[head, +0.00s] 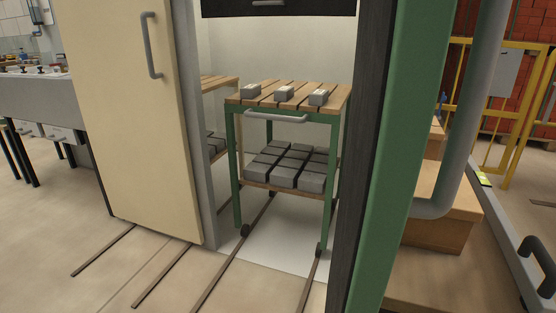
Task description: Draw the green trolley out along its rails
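The green trolley (235,150) stands upright in the opening of a light-walled chamber, in the middle of the head view. It has a slatted wooden top with 3 small grey blocks (284,93) on it. Its lower shelf carries several dark grey bricks (285,177). A grey bar handle (276,117) runs across its front, just under the top. Its front wheels sit at the two rails (232,272), which run out of the opening toward me. The handle is free, with nothing touching it. My gripper is not in view.
A cream door (130,110) with a grey handle stands left of the opening, partly hiding a second wooden-topped rack (216,85). A green post (415,130) and thick grey bent bar (465,130) stand close on the right. The floor before the trolley is clear. Yellow railings (520,140) stand behind right.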

